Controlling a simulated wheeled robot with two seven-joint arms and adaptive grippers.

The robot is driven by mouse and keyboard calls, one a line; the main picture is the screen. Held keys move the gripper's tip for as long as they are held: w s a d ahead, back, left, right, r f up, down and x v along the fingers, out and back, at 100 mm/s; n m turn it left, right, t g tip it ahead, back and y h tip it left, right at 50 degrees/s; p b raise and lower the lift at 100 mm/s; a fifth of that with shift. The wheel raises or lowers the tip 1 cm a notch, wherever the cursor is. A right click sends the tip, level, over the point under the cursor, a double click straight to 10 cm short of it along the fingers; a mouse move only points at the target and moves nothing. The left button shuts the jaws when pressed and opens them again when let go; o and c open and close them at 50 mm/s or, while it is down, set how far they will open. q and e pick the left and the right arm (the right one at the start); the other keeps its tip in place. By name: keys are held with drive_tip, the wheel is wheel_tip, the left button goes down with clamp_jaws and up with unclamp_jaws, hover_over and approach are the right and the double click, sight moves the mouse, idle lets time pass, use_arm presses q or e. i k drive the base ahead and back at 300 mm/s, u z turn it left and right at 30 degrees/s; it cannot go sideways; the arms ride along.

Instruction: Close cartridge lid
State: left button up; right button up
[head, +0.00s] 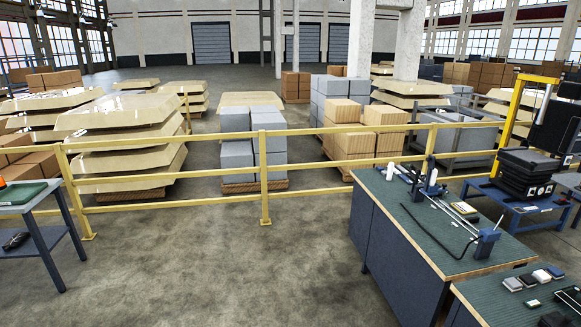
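I cannot make out a cartridge or its lid for certain. A long device with rods, blue end blocks and a black cable (443,208) lies on the green-topped workbench (395,205) at the right. Small white cylinders (390,171) stand near the back end of that workbench. Neither of my grippers shows in the head view.
A second green-topped table (490,297) at the bottom right holds several small boxes (527,280). A blue-framed table (40,225) stands at the left. A yellow railing (265,177) crosses ahead, with pallet stacks behind it. The floor (220,275) between the tables is clear.

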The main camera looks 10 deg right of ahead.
sight(431, 161)
drive_tip(key=i, duration=2.75)
drive_tip(key=z, duration=1.9)
